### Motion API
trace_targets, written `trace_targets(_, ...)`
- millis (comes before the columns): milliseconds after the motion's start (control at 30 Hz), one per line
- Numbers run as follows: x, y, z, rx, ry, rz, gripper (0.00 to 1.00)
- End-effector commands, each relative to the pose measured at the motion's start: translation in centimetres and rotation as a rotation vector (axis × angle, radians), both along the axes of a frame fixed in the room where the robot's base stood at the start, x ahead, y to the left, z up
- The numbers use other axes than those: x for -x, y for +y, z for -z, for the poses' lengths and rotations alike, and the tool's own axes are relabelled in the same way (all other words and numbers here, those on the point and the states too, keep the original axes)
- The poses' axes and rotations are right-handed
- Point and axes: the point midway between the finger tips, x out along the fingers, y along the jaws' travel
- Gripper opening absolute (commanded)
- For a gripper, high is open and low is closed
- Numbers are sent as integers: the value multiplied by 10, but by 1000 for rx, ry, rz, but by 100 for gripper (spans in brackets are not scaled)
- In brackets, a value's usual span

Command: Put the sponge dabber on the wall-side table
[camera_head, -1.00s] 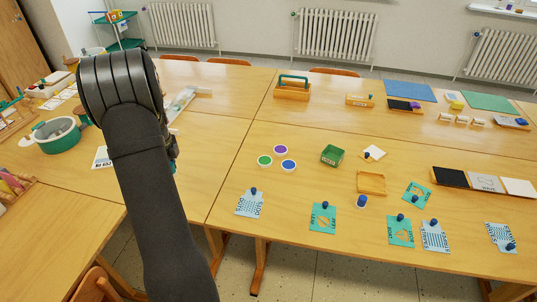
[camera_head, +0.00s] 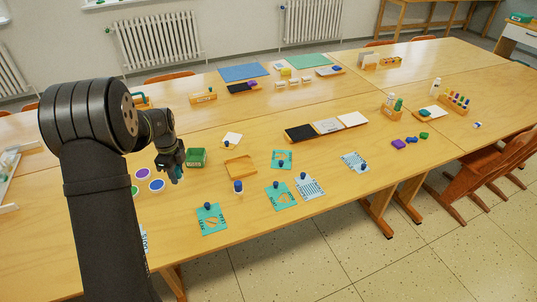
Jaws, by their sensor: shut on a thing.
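My gripper (camera_head: 172,163) hangs over the near table, above the paint-coloured discs and left of the green box. It is shut on a small dark blue-green thing (camera_head: 177,175), which seems to be the sponge dabber. The thing is mostly hidden by the fingers and too small to make out well. It appears to be held above the tabletop. The wall-side table (camera_head: 330,86) is the far row towards the radiators, beyond the seam between the tables.
On the wall-side table lie a blue mat (camera_head: 243,73), a green mat (camera_head: 306,61) and a wooden tray (camera_head: 203,97). Bare wood lies between the groups.

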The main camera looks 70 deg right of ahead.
Motion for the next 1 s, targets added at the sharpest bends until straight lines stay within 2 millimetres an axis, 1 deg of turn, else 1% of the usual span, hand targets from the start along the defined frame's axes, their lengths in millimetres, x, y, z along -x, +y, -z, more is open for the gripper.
trace_targets(33, 24, -18, 0, 0, 0, 43, 10)
trace_targets(100, 51, -36, 0, -1, 0, 88, 10)
trace_targets(200, 85, -57, 0, 0, 0, 145, 10)
trace_targets(333, 119, -74, -1, 1, -1, 198, 10)
trace_targets(400, 130, -79, -1, 1, -1, 215, 10)
trace_targets(500, 139, -83, 0, 1, -1, 229, 10)
trace_targets(633, 142, -85, 0, 1, -1, 232, 10)
trace_targets(767, 130, -84, 8, -2, 1, 229, 10)
trace_targets(867, 109, -84, 20, -2, 1, 227, 10)
trace_targets(1000, 76, -84, 39, -1, 1, 227, 10)
